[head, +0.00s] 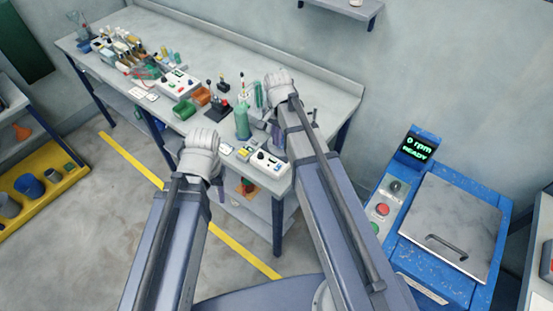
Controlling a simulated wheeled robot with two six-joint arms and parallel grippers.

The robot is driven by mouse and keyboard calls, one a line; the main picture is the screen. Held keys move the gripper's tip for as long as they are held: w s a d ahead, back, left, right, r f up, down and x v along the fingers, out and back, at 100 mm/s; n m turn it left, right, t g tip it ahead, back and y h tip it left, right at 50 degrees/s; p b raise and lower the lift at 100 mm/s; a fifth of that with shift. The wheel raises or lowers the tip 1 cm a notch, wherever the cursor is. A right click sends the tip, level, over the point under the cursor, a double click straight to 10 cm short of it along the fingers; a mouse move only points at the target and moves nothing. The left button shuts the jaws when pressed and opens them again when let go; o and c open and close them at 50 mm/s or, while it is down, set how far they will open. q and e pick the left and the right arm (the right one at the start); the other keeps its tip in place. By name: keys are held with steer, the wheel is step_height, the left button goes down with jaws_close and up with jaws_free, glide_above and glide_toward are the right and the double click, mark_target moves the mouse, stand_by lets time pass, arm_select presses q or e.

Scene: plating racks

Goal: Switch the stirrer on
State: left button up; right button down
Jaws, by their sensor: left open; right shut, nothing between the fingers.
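Two candidates for the stirrer stand on the bench: a white control box (268,162) with a dark knob and small buttons at the front right corner, and another white box (179,82) with coloured buttons further left. I cannot tell which is the stirrer. My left gripper (219,186) is open at the bench's front edge, left of the nearer box and partly hidden by its wrist. My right gripper (277,133) is shut and empty, just behind the nearer box, mostly hidden by my forearm.
A green bottle (242,123), a black stand (219,109), and orange (201,96) and green bins (184,110) crowd the bench (325,91). A blue machine (407,232) at right reads "0 rpm READY", with a red button and a closed lid (455,215). Yellow tray (45,184) at left.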

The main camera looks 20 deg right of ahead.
mark_target(277, 168)
steer(key=f+b, duration=1.4)
steer(key=shift+w+f, duration=0.25)
steer(key=shift+w, duration=0.1)
arm_select(q)
step_height(277, 168, down, 14)
steer(key=shift+w+f, duration=0.15)
steer(key=shift+w, duration=0.3)
steer(key=shift+d, duration=0.1)
arm_select(e)
steer(key=shift+s+a+f+t+h+b, duration=0.1)
steer(key=shift+s+f+t+h+b, duration=0.2)
steer(key=shift+b, duration=0.1)
steer(key=shift+r, duration=0.15)
arm_select(q)
steer(key=shift+s+f, duration=0.15)
steer(key=shift+f, duration=0.1)
arm_select(e)
steer(key=shift+w, duration=0.15)
